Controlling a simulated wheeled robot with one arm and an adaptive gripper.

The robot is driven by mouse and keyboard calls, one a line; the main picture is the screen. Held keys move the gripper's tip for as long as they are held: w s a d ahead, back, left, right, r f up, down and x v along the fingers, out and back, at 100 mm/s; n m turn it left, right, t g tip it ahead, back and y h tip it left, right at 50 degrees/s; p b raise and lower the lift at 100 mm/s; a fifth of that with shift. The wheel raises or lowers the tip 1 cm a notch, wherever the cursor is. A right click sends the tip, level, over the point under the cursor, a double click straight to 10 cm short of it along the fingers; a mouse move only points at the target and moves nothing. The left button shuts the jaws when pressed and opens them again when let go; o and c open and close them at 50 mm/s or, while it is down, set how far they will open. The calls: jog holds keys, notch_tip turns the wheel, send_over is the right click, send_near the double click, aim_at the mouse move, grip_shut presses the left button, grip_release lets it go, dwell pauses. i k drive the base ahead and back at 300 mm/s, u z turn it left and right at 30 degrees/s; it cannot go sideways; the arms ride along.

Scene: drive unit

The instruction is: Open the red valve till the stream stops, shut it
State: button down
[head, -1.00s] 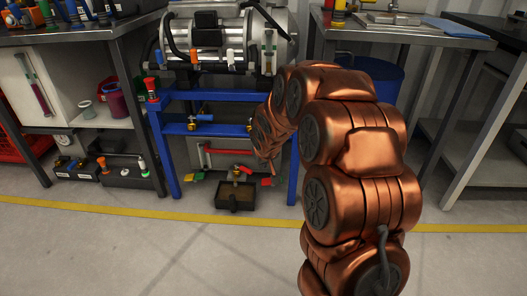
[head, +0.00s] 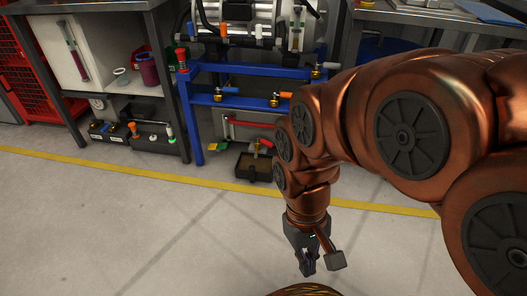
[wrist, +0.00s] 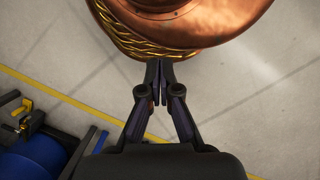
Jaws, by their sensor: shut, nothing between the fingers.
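A small valve with a red-orange handle (head: 266,142) sits low under the blue frame, just above a dark tray (head: 250,166). A long red bar (head: 232,122) lies behind it, and a red knob (head: 181,54) tops the frame's left post. I cannot tell for certain which is the red valve. No stream can be made out. My gripper (head: 308,271) points down over the open floor, in front of the yellow line and well apart from the valve. In the wrist view its fingers (wrist: 160,64) are together and empty.
The blue frame (head: 198,126) carries a metal tank (head: 264,20) and small valves with orange and blue handles. A shelf bench (head: 121,85) stands left, another bench (head: 420,16) right. The floor before the yellow line (head: 130,172) is clear at left.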

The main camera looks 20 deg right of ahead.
aim_at(262, 141)
jog(key=u, duration=0.9)
jog(key=i, duration=1.3)
jog(key=z, duration=0.25)
